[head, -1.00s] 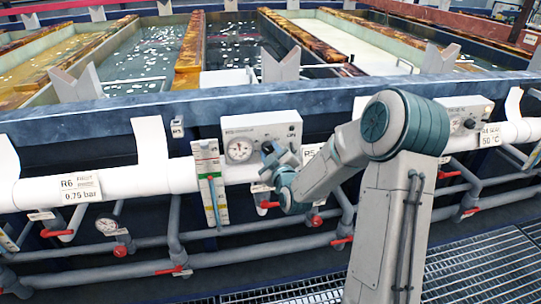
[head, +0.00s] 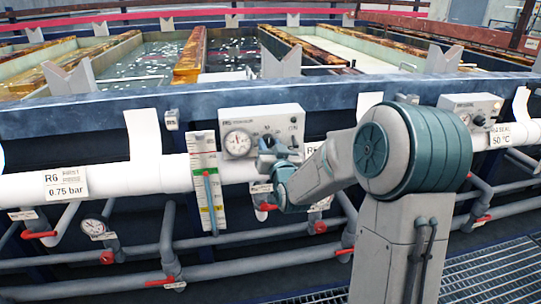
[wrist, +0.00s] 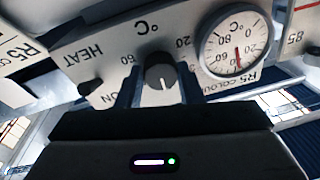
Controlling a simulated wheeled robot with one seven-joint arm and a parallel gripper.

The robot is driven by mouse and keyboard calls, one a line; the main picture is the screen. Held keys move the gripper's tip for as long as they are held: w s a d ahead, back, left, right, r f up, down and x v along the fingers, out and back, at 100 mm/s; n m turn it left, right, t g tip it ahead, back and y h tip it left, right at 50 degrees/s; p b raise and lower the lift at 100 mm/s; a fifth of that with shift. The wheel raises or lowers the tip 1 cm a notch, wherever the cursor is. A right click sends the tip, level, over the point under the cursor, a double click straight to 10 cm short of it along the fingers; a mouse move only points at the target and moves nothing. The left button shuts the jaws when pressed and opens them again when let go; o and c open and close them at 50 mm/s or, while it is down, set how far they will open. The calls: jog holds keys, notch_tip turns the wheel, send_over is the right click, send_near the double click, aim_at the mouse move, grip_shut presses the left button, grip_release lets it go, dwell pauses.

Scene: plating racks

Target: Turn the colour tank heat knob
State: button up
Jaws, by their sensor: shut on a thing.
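The heat knob (wrist: 161,76) is a dark round knob with a white mark, on the face of the R5 colour control box (wrist: 105,45). In the wrist view the picture is turned over and the mark points down. My gripper (wrist: 160,88) has one finger on each side of the knob and is shut on it. In the head view the white control box (head: 284,117) hangs on the tank's front edge.
A dark switch (wrist: 91,87) marked ON sits beside the knob. A level gauge strip (head: 206,185) stands left of the box. White pipes (head: 115,178) and red-handled valves run below. Another control box (head: 472,108) is at the right.

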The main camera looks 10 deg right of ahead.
jog(key=m+b, duration=0.4)
jog(key=m, duration=0.2)
jog(key=shift+a+h, duration=0.15)
jog(key=shift+h, duration=0.15)
jog(key=m+h+b, duration=0.1)
jog(key=m+b, duration=0.2)
jog(key=m, duration=0.3)
jog(key=shift+r+b, duration=0.15)
jog(key=shift+b, duration=0.2)
jog(key=shift+m, duration=0.4)
jog(key=o, duration=1)
jog(key=shift+c, duration=0.2)
jog(key=s+f+p, duration=0.1)
jog(key=s, duration=1.2)
jog(key=shift+s+a+f, duration=0.3)
jog(key=shift+s, duration=0.05)
